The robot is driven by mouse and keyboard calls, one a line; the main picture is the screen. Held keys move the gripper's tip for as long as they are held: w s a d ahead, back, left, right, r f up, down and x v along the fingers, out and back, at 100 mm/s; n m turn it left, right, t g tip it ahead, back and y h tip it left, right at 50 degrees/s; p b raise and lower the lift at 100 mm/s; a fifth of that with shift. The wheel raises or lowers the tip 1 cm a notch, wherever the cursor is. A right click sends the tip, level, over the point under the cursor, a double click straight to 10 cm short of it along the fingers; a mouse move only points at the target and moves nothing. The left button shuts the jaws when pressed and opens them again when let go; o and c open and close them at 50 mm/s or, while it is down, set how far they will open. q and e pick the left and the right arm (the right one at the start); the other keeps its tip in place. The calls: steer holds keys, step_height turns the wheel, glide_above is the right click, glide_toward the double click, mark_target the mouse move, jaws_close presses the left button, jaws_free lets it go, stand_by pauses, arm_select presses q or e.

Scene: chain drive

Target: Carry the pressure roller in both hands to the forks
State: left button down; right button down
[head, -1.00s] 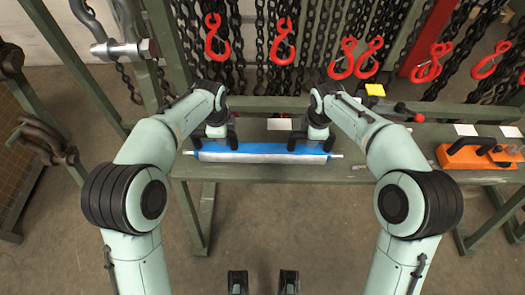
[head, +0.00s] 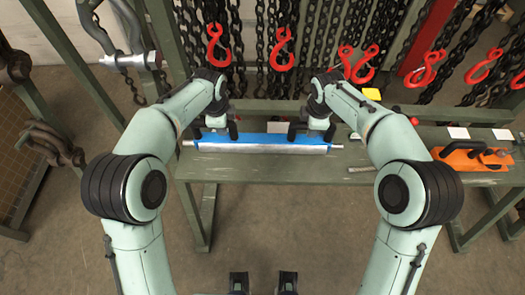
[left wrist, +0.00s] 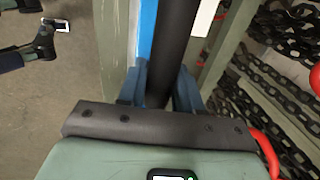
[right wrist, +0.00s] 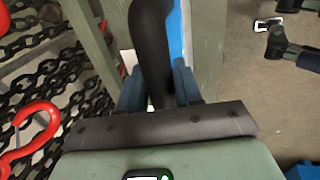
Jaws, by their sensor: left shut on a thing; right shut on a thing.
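The pressure roller (head: 262,148) is a long silver cylinder under a blue bar, with thin axle ends and two black handles. It lies level across the head view, over the green bench. My left gripper (head: 215,130) is shut on its left handle; the handle (left wrist: 172,50) runs between the fingers in the left wrist view. My right gripper (head: 312,130) is shut on the right handle, which shows in the right wrist view (right wrist: 152,50). I cannot tell whether the roller touches the bench. I cannot clearly pick out the forks.
The green bench (head: 270,172) has an orange tool with a black handle (head: 470,157) on its right part. A yellow block (head: 372,94) stands behind my right arm. Chains with red hooks (head: 283,50) hang behind the bench. A large shackle (head: 130,60) is at the left.

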arm_select(q)
steer(key=shift+w+r, duration=0.15)
steer(key=shift+r, duration=0.25)
arm_select(e)
steer(key=shift+w+a+r, duration=0.1)
steer(key=shift+w+r, duration=0.05)
steer(key=shift+r, duration=0.25)
arm_select(q)
steer(key=shift+f, duration=0.1)
arm_select(e)
steer(key=shift+f, duration=0.1)
